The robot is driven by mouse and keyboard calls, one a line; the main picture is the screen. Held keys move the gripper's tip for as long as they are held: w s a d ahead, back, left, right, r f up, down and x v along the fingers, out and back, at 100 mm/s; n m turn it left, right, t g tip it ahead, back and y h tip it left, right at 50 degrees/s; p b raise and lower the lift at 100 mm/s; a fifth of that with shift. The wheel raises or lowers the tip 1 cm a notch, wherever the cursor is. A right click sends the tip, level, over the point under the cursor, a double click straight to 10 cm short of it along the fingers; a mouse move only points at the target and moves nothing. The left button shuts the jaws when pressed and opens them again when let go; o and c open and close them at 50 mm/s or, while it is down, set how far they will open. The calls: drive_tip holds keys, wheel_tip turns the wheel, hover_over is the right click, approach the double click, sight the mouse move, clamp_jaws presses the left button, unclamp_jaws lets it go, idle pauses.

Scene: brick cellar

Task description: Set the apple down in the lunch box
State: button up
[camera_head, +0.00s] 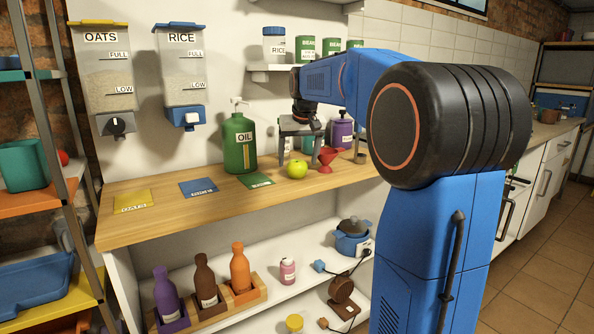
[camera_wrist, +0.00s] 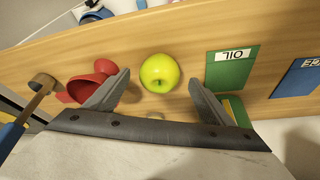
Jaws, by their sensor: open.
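A yellow-green apple (camera_head: 297,169) sits on the wooden counter, left of a red funnel (camera_head: 327,160). It also shows in the wrist view (camera_wrist: 160,73), centred in the gap between my fingers. My gripper (camera_wrist: 160,78) is open and empty, with one finger on each side of the apple in the picture and no visible contact. In the head view my gripper (camera_head: 302,128) hangs above the counter behind the apple. I cannot identify a lunch box for certain in either view.
A green oil bottle (camera_head: 239,142) stands behind the green OIL card (camera_head: 257,180). Blue (camera_head: 199,187) and yellow (camera_head: 132,201) cards lie further left. A purple container (camera_head: 342,132) stands behind the funnel. A shelf below holds several bottles and a blue pot (camera_head: 352,242).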

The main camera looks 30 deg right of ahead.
sight(298, 162)
drive_tip(key=shift+x, duration=1.45)
drive_tip(key=c, duration=1.3)
drive_tip(key=shift+r, duration=0.1)
wheel_tip(298, 162, up, 9)
drive_tip(key=shift+r, duration=0.45)
